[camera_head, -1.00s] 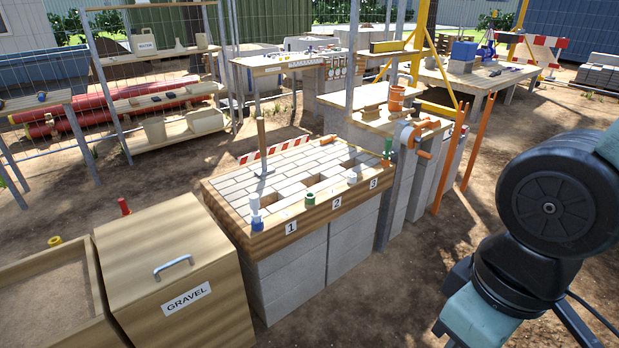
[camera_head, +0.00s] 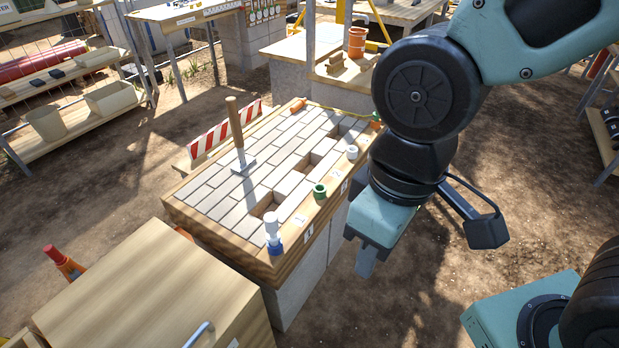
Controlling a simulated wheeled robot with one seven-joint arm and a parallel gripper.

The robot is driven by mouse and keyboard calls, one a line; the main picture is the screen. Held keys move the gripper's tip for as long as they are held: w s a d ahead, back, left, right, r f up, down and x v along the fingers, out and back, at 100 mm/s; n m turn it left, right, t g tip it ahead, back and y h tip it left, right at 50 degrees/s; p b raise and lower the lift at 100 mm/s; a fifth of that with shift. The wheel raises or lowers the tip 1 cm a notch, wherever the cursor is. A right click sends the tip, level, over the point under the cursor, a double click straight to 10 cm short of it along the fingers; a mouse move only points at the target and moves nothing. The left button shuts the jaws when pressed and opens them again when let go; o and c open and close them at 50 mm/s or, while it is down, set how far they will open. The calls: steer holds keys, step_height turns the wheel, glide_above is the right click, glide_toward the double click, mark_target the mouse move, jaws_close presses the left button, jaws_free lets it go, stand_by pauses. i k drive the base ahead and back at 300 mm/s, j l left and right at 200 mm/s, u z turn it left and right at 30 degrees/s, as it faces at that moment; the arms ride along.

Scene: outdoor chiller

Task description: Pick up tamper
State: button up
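The tamper (camera_head: 235,132) has a wooden handle and a flat grey metal foot. It stands on the grey paved top of the work table (camera_head: 205,207), toward its far left side, with its handle leaning slightly left. My gripper (camera_head: 366,262) hangs to the right of the table's front edge, pointing down, well apart from the tamper. Its fingers are small and seen from the side, so its opening cannot be told. Nothing is seen hanging from it.
A blue-and-white bottle (camera_head: 273,235), a green cup (camera_head: 319,192) and a white cup (camera_head: 352,152) line the table's near edge beside gaps in the paving. A red-striped board (camera_head: 222,128) stands behind the tamper.

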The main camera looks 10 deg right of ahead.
mark_target(245, 162)
steer(key=i+l+u, duration=0.1)
steer(key=u, duration=0.3)
steer(key=i+l+u, duration=0.15)
steer(key=u, duration=0.25)
steer(key=i+l+u, duration=0.15)
steer(key=u, duration=0.25)
steer(key=i+l+u, duration=0.1)
steer(key=l, duration=0.25)
steer(key=i+l, duration=0.15)
steer(key=l, duration=0.2)
steer(key=i+l+u, duration=0.15)
steer(key=l, duration=0.6)
steer(key=i+u, duration=0.05)
steer(key=i, duration=0.05)
